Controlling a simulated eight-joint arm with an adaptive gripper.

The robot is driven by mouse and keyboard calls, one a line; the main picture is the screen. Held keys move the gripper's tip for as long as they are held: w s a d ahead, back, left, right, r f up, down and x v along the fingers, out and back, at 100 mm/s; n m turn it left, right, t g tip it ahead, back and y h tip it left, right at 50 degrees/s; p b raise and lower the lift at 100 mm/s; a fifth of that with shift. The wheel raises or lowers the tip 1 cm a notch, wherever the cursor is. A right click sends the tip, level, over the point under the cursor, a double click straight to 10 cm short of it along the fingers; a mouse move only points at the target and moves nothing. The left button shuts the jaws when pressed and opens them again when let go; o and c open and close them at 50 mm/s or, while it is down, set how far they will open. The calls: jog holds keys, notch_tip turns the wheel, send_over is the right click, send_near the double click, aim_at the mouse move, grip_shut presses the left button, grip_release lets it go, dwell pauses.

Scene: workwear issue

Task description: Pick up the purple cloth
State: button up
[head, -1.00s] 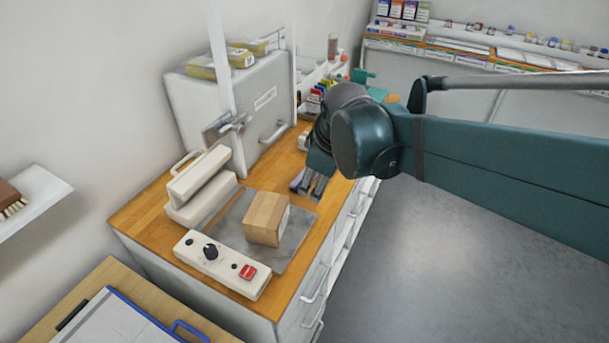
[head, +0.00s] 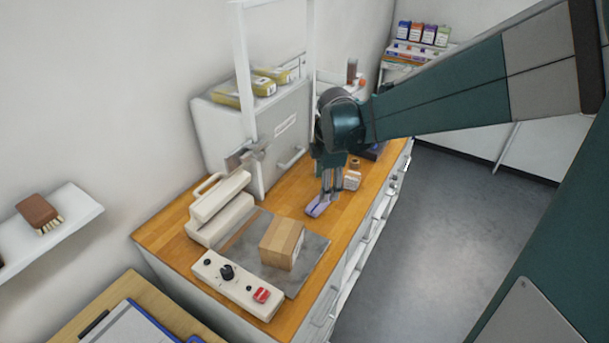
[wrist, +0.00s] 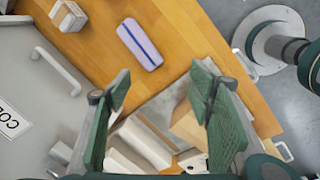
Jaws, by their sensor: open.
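The purple cloth (head: 318,206) is a small, flat, folded lilac piece with a darker stripe. It lies on the wooden worktop behind the grey mat. It shows whole in the wrist view (wrist: 140,44), beyond my fingertips. My gripper (head: 327,190) points down close to the cloth, and its fingers partly overlap the cloth's far end in the head view. In the wrist view my gripper (wrist: 160,75) has its two green fingers wide apart with nothing between them. I cannot tell the exact height of the fingertips above the worktop.
A cardboard box (head: 282,243) stands on the grey mat (head: 308,262), beside a cream sealing machine (head: 219,210) and a control panel (head: 238,283). A small labelled box (head: 352,180) stands right of my gripper. A grey cabinet (head: 275,140) is behind left. Bare worktop surrounds the cloth.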

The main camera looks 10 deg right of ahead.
aim_at(314, 209)
jog(key=w+f+n+p, duration=0.1)
jog(key=w+f+n, duration=0.1)
jog(key=w, duration=0.1)
jog(key=w+d+f+n+g+p, duration=0.1)
jog(key=w+f+n+p, duration=0.1)
jog(key=w+f+n, duration=0.1)
jog(key=w+f+n+g+p, duration=0.1)
jog(key=w+f+n, duration=0.1)
jog(key=w, duration=0.1)
jog(key=shift+d+f+n+p, duration=0.3)
jog(key=shift+f+n, duration=0.1)
jog(key=shift+f, duration=0.1)
jog(key=shift+f, duration=1.3)
jog(key=shift+d+f, duration=0.15)
jog(key=shift+f, duration=2.45)
jog(key=shift+c, duration=0.3)
